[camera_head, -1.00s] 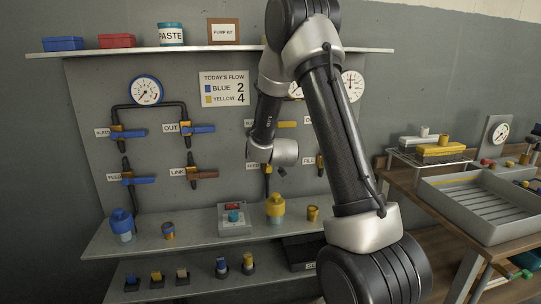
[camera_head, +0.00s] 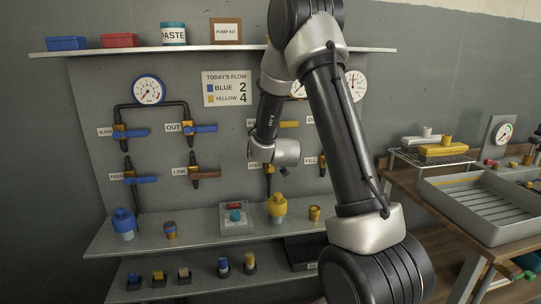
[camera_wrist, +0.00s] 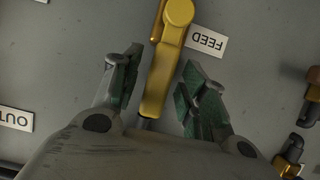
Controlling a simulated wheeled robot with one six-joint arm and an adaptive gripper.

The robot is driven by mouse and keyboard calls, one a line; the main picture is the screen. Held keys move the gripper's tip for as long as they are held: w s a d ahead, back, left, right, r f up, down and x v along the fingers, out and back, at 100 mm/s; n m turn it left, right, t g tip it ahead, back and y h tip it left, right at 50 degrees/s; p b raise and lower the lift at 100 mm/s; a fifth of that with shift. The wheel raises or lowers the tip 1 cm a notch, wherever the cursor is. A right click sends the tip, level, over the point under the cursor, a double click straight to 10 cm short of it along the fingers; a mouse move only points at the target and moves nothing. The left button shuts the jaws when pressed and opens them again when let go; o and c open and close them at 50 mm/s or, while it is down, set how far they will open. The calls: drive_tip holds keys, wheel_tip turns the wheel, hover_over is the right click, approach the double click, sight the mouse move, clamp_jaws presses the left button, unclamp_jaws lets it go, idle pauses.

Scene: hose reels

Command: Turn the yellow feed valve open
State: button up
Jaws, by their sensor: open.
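The yellow feed valve's handle (camera_wrist: 160,70) shows in the wrist view as a long yellow lever, running from its rounded end at the top down between my fingers. The upside-down FEED label (camera_wrist: 206,40) is just right of it. My gripper (camera_wrist: 161,85) is open, with one green-padded finger on each side of the lever. A gap shows on both sides, more clearly on the left. How deep the lever sits between the fingers is hard to tell. In the head view my wrist hides most of this valve.
A FILL valve (camera_head: 322,165) is to the right, partly behind my arm. A yellow-capped bottle (camera_head: 277,206) and a grey box with a red display (camera_head: 236,219) stand on the shelf below. Blue-handled valves (camera_head: 141,180) are left.

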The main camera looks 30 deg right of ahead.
drive_tip(key=v, duration=1.1)
drive_tip(key=shift+s, duration=0.2)
drive_tip(key=shift+a, duration=0.1)
